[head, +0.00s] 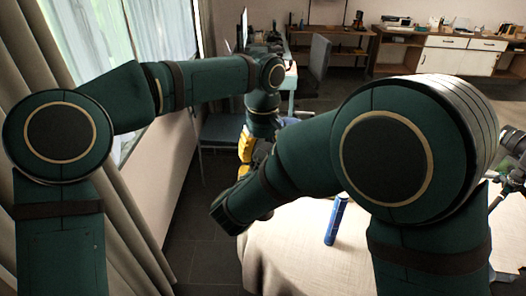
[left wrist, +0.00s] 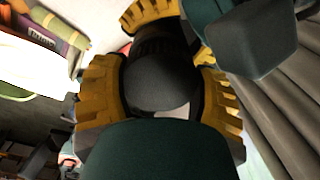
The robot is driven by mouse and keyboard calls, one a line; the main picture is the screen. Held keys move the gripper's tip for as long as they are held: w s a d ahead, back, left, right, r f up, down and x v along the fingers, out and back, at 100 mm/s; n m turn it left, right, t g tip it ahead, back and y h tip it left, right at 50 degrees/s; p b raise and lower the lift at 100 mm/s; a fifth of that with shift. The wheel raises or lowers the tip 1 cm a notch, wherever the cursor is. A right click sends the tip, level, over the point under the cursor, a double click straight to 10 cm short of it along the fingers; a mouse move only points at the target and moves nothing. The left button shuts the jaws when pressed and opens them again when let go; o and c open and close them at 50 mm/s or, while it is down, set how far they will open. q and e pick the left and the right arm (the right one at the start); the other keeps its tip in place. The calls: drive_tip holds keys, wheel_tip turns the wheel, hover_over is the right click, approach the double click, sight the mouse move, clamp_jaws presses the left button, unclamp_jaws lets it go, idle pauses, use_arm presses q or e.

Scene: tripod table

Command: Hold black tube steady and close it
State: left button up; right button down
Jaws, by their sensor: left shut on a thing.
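In the left wrist view, the black tube (left wrist: 160,82) is a dark cylinder with its rounded end facing the camera. My left gripper's yellow fingers (left wrist: 160,98) are on both sides of it and shut on it. More yellow finger parts, which look like my right gripper (left wrist: 150,12), show at the tube's far end beside a teal link. Whether they grip the tube or a cap is hidden. In the head view, my left gripper (head: 246,146) is a small yellow patch beyond the table's left edge. My right arm blocks most of the tube area there.
A round table with a pale cloth (head: 300,262) is at lower centre, and a blue cylinder (head: 337,218) stands on it. A chair (head: 318,65) and cabinets (head: 458,55) are behind. Curtains and a window line the left. A tripod (head: 512,165) shows at right.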

use_arm(q)
drive_tip(key=m, duration=1)
drive_tip(key=shift+m, duration=0.4)
drive_tip(key=m, duration=0.3)
drive_tip(key=shift+m, duration=0.4)
drive_tip(key=o, duration=1.3)
drive_tip(key=shift+o, duration=0.2)
drive_tip(key=shift+r, duration=2.25)
drive_tip(key=shift+c, duration=0.2)
